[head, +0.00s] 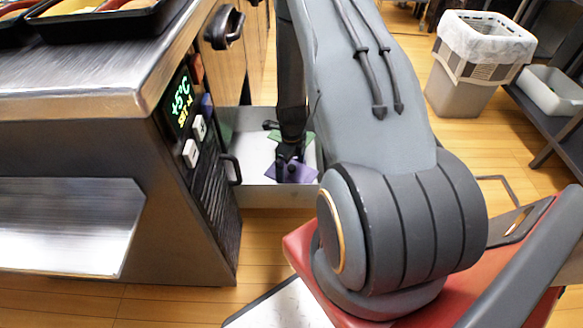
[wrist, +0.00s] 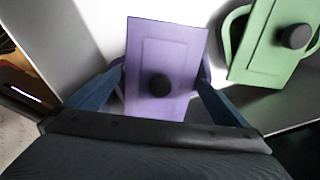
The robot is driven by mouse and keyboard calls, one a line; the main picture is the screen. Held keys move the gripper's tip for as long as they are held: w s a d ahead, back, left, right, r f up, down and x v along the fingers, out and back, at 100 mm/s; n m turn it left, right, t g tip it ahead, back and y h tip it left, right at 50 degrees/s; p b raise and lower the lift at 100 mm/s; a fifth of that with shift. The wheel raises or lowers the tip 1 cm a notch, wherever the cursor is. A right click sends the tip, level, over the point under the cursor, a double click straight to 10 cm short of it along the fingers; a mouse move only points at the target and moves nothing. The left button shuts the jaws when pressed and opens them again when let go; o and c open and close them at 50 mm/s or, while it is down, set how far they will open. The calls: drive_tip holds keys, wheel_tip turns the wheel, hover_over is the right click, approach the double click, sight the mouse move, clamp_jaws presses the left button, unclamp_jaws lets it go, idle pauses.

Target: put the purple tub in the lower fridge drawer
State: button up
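The purple tub (head: 293,172) is in the front part of the open lower fridge drawer (head: 262,195), low between its walls. The wrist view shows the tub's flat lid (wrist: 165,55) with a round black knob. My gripper (head: 290,160) reaches down into the drawer at the tub. In the wrist view its two blue fingers (wrist: 160,85) stand on either side of the tub, close to its edges. I cannot tell whether they press on it. The tub's underside is hidden, so whether it rests on the drawer floor is unclear.
A green tub (wrist: 272,50) with a black knob lies in the drawer beside the purple one, farther back in the head view. The fridge counter (head: 90,75) with dark trays stands at left. A lined bin (head: 470,65) and a shelf with a grey container (head: 552,90) are at right.

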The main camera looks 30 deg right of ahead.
wheel_tip(320, 180, up, 12)
drive_tip(key=p, duration=0.3)
drive_tip(key=shift+r, duration=0.15)
idle(0.5)
